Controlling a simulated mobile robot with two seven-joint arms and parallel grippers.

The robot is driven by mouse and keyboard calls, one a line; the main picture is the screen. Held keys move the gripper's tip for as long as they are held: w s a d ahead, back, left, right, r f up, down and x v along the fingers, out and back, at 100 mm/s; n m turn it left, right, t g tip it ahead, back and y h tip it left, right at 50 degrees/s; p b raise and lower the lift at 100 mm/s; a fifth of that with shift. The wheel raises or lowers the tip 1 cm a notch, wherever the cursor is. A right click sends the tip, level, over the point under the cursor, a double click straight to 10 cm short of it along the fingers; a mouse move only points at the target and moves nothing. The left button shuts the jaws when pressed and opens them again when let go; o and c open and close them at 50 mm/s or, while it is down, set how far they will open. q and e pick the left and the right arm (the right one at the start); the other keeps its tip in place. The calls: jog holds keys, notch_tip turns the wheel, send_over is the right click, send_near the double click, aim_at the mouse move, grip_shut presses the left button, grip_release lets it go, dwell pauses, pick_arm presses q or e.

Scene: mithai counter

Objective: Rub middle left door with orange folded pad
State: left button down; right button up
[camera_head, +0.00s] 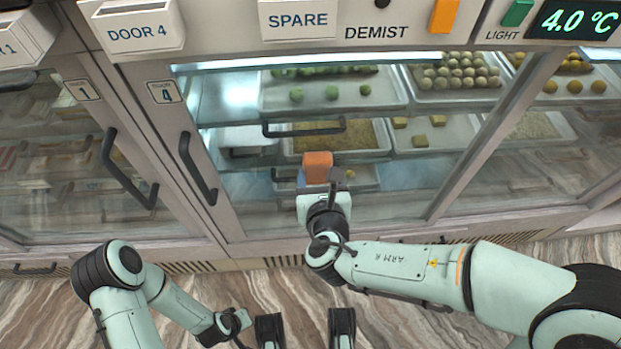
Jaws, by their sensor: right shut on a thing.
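The orange folded pad (318,165) is held upright in my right gripper (320,186), which is shut on it. Pad and gripper are in front of the glass door (250,205) marked 4, left of the pane's middle. I cannot tell whether the pad touches the glass. This door has a dark upright handle (197,170) on its left frame. My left arm is low at the left, bent, away from the glass. My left gripper (243,320) is small and partly hidden near the bottom, so its jaws cannot be made out.
Door 1 (60,200) and its dark handle (128,170) are to the left. A dark horizontal handle (303,128) shows above the pad. Trays of sweets (455,80) show behind the glass. A label panel (375,28) runs along the top. Striped floor (190,285) lies below.

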jog(key=shift+w+d+b, duration=0.1)
jog(key=shift+d+b, duration=0.85)
jog(key=shift+d, duration=2.1)
jog(key=shift+a+r+p, duration=0.1)
jog(key=shift+r+p, duration=0.55)
jog(key=shift+r, duration=0.2)
jog(key=shift+a+f, duration=0.1)
jog(key=shift+a, duration=5.3)
jog(key=shift+r+p, duration=0.45)
jog(key=shift+r, duration=0.35)
jog(key=shift+d+b, duration=1.4)
jog(key=shift+d, duration=4.2)
